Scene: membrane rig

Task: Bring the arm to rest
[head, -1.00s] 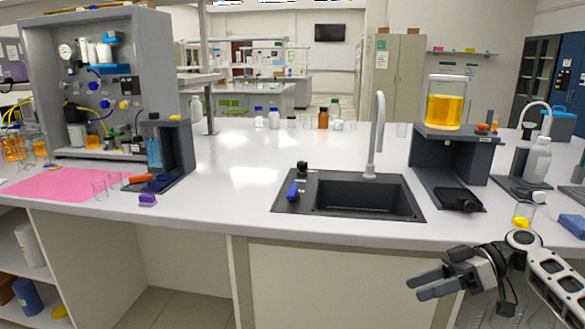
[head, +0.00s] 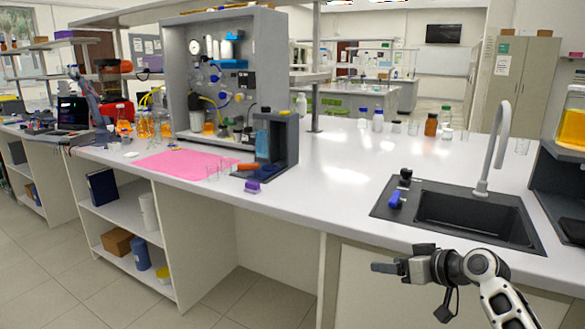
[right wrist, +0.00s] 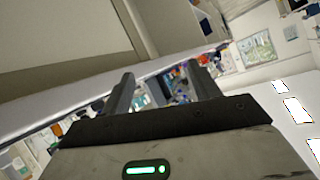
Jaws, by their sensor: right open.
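My right arm comes in from the lower right of the head view. Its gripper (head: 388,268) is in front of the bench's front edge, below and left of the sink, pointing left. In the right wrist view its two fingers (right wrist: 158,88) stand apart with nothing between them. It touches nothing that I can see. My left gripper is not in view.
The white bench (head: 320,205) carries a black sink (head: 455,220) with a grey tap, a pink mat (head: 185,163), a grey rig panel (head: 180,75) and a dark stand (head: 280,145). Open shelves (head: 135,225) lie below. The floor (head: 50,285) at left is clear.

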